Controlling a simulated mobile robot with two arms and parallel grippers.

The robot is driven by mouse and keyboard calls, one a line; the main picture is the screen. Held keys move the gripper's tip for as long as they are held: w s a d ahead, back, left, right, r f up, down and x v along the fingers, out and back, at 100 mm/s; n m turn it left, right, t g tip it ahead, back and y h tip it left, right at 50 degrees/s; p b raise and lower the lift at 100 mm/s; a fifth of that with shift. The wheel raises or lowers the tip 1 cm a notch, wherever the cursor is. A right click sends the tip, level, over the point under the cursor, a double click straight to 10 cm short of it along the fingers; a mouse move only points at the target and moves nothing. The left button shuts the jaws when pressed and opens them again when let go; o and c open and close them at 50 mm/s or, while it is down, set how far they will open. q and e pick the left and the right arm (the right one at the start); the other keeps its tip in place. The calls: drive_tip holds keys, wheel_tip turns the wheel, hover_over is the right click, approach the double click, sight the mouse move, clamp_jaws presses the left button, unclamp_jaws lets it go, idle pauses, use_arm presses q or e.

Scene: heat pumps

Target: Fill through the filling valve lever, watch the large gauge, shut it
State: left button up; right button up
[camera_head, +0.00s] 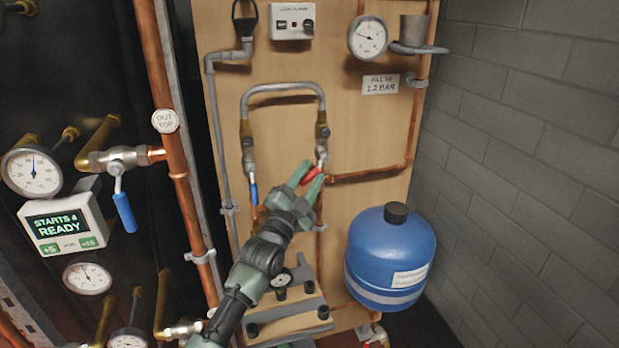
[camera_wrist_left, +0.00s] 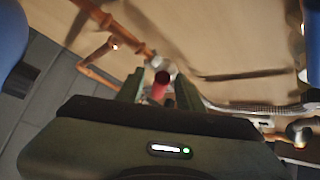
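The filling valve's red lever (camera_head: 311,174) sits below the right end of the grey filling hose (camera_head: 284,88) and points down-left from the valve body. My left gripper (camera_head: 308,178) is at this lever, with a finger on either side. In the left wrist view the red lever (camera_wrist_left: 161,88) lies between the fingers, with narrow gaps beside it, so the gripper looks open around it. The large gauge (camera_head: 368,38) is at the top right of the board, its needle pointing left and slightly up; its numbers are too small to read. My right gripper is not in view.
A "fill to 1.2 bar" sign (camera_head: 381,84) hangs below the gauge. A blue lever (camera_head: 253,195) hangs under the hose's left end. A blue tank (camera_head: 390,260) stands right of my arm. Copper pipes, other gauges and a display reading "ready" (camera_head: 60,224) are at left.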

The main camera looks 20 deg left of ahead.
sight(307, 180)
use_arm(q)
drive_tip(key=shift+s+f, duration=0.1)
drive_tip(key=p+v, duration=0.2)
drive_tip(key=v, duration=0.5)
drive_tip(key=shift+p, duration=0.35)
drive_tip(key=shift+s+f, duration=0.1)
drive_tip(key=shift+s, duration=0.25)
